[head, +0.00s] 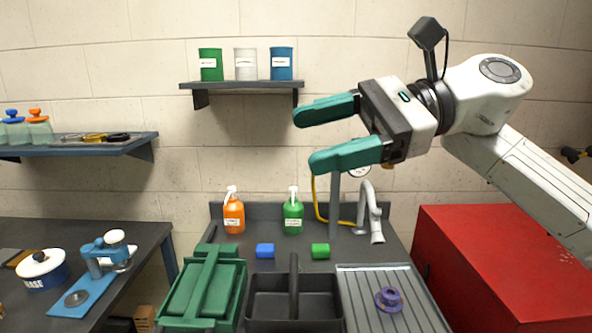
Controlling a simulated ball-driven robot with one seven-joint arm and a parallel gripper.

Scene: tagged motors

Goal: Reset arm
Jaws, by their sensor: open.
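My gripper (335,135) is raised in the upper right of the head view. Its two teal fingers point left and stand apart with nothing between them. My white arm comes in from the right edge, bent at the wrist, with a small dark camera-like block on top. The gripper is well above the workbench (338,239) and in front of the wall, touching nothing that I can see.
Below stand a green caddy (238,305), a black caddy (323,314), a blue motor (265,250) and a green motor (320,251). A purple part (389,299) lies on the ribbed drainboard (419,310). A shelf (237,85) with three cans hangs left of my gripper. A red cabinet (490,265) stands right.

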